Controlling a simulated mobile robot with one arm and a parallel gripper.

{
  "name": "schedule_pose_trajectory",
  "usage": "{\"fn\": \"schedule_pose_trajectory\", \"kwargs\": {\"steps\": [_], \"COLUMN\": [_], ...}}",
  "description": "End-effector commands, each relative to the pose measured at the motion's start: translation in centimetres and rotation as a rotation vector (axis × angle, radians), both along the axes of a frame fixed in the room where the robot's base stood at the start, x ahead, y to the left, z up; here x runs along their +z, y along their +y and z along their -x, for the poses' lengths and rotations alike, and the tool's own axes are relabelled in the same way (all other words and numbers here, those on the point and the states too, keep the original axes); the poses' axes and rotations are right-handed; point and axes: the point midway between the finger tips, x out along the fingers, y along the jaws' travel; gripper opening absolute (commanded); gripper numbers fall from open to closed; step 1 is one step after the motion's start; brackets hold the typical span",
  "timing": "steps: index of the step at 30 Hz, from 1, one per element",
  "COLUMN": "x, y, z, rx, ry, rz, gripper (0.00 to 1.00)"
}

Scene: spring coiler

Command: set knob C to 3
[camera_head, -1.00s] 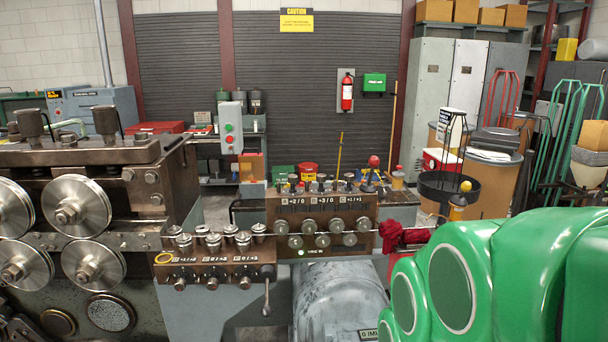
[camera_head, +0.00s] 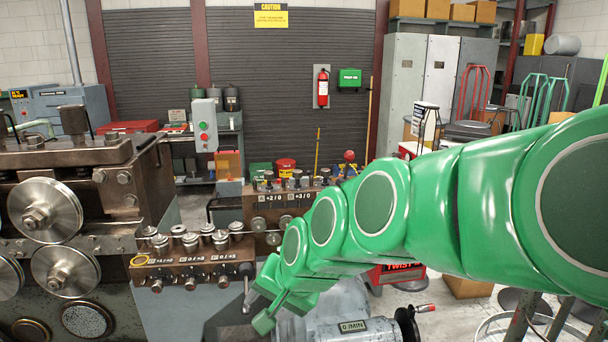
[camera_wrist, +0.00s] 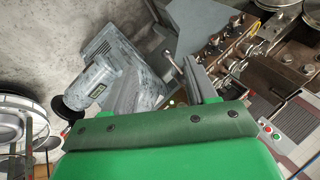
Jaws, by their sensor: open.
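The upper brown control block (camera_head: 262,206) stands behind my arm in the head view. Its labels A +2/0 and B +3/0 show, with round metal knobs (camera_head: 258,224) below them. Knob C and its label are hidden behind my green arm. My gripper (camera_head: 272,305) is in front of and below the block, right of the lower knob panel (camera_head: 205,270), open with nothing seen between its fingers. In the wrist view a block with several metal knobs (camera_wrist: 232,62) lies beyond the gripper to the upper right; I cannot tell which knob is C.
A lever (camera_head: 246,295) hangs at the right end of the lower panel, close to my gripper. A grey motor housing (camera_head: 340,310) is below my arm. Large metal rollers (camera_head: 45,208) are at the left.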

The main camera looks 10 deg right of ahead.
Motion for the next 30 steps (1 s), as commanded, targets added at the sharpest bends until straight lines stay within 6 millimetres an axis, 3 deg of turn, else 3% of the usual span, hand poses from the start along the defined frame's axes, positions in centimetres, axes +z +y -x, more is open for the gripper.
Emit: {"fn": "schedule_pose_trajectory", "kwargs": {"steps": [1,6,14,21,26,30], "x": [1.0,5.4,11.7,15.3,16.1,15.2], "y": [1.4,4.8,6.8,5.0,2.1,-1.2], "z": [-2.0,-8.6,-17.8,-25.4,-29.8,-32.9], "rx": [-0.044,-0.231,-0.542,-0.852,-1.066,-1.254], "ry": [-0.030,-0.123,-0.196,-0.222,-0.240,-0.267], "rz": [-0.067,-0.324,-0.747,-1.142,-1.401,-1.612], "gripper": [0.57,0.57,0.57,0.57,0.57,0.57]}}
